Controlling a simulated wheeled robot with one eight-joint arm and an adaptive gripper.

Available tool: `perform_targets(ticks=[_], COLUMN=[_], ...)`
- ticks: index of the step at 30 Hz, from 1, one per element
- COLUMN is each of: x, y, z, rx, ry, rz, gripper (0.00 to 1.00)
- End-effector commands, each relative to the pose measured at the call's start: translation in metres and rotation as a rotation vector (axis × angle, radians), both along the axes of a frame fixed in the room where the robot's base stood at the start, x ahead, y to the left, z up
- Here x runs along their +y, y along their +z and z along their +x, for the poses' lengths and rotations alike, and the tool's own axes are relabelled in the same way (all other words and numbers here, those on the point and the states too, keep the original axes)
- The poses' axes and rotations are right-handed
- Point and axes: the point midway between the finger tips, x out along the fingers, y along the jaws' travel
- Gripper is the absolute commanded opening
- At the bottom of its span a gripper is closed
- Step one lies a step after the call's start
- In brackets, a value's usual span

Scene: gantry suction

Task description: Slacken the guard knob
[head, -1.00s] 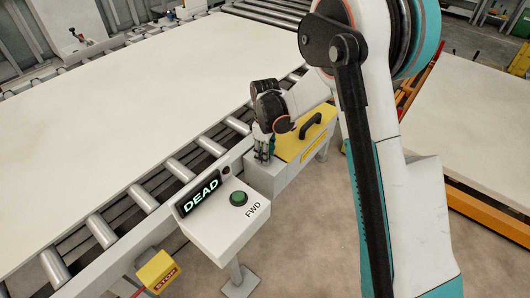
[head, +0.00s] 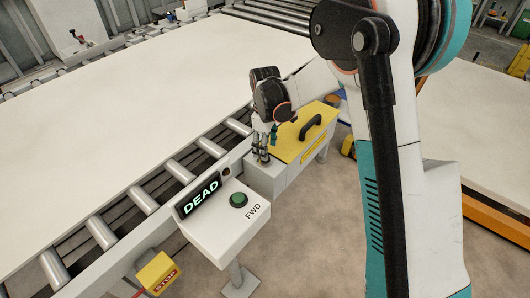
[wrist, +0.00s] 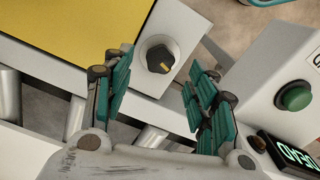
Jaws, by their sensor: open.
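The guard knob (wrist: 160,55) is a dark faceted knob with a yellow mark. It sits on the grey end of the guard box, beside its yellow cover (head: 292,142). In the head view the knob cannot be made out behind my fingers. My gripper (head: 263,155) points down over that grey end. In the wrist view my gripper (wrist: 159,63) is open, with teal finger pads on either side of the knob. The knob shows between the fingertips, with visible gaps on both sides. I cannot tell how far above it the tips are.
A control box (head: 225,222) with a green FWD button (head: 238,200) and a display reading DEAD (head: 199,195) stands close by. A yellow STOP box (head: 157,272) is at the lower left. Rollers (head: 145,198) and a large pale board (head: 120,110) lie beside the guard box.

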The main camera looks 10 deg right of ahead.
Motion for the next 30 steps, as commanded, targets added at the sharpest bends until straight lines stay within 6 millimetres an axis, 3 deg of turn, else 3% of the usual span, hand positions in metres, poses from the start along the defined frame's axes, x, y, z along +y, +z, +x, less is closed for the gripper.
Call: perform_targets(ticks=[6, 12, 26, 30], x=[0.0, 0.0, 0.0, 0.003], y=[0.046, 0.071, 0.079, 0.082], z=[0.0, 0.0, 0.0, -0.004], rx=[0.0, 0.0, 0.0, 0.0], ry=[0.0, 0.0, -0.003, -0.085], rz=[0.0, 0.0, 0.0, 0.0], gripper=[0.53, 0.53, 0.53, 0.53])
